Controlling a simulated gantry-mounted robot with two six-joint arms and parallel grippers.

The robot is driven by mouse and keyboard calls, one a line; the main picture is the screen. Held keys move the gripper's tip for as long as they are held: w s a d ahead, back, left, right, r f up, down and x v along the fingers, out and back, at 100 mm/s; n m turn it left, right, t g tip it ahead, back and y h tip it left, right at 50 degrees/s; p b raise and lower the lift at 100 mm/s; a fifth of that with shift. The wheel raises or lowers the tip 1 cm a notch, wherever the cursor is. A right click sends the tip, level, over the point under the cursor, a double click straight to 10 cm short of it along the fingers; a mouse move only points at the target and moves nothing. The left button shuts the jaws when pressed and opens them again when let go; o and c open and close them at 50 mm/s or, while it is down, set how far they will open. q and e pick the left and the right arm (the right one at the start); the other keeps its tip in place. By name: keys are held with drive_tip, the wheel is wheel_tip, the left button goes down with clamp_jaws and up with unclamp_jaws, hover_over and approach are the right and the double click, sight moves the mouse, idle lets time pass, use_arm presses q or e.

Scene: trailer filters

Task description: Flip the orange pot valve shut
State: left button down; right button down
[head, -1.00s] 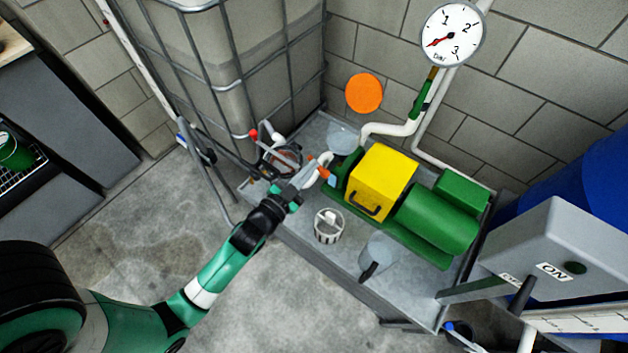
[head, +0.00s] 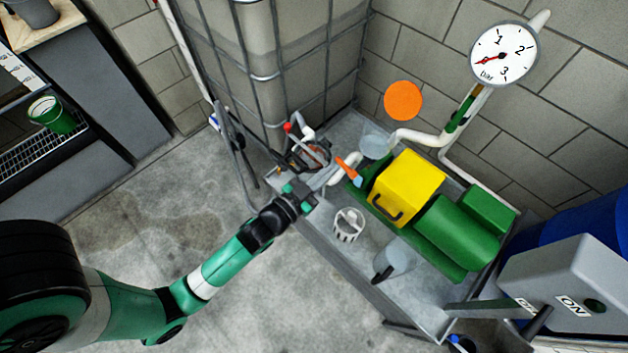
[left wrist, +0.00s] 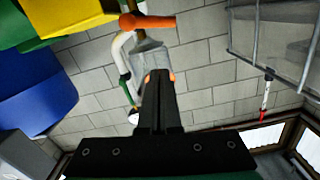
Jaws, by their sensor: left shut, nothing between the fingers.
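The orange valve handle (head: 348,170) is a short lever on the white pipework left of the yellow-and-green pump (head: 408,187). My left gripper (head: 322,180) is just left of and below the handle in the head view. Its fingers are shut and empty, and it looks apart from the handle. The left wrist view shows the closed fingers (left wrist: 158,80) pointing up the picture, with a bit of orange behind their tips. My right gripper does not show.
A caged tank (head: 262,65) stands behind on the left. A red-tipped lever (head: 288,128) is near the tank outlet. A pressure gauge (head: 503,54) and an orange disc (head: 403,101) are by the wall.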

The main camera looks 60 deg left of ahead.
use_arm(q)
drive_tip(key=v, duration=0.6)
drive_tip(key=shift+s+b, duration=0.35)
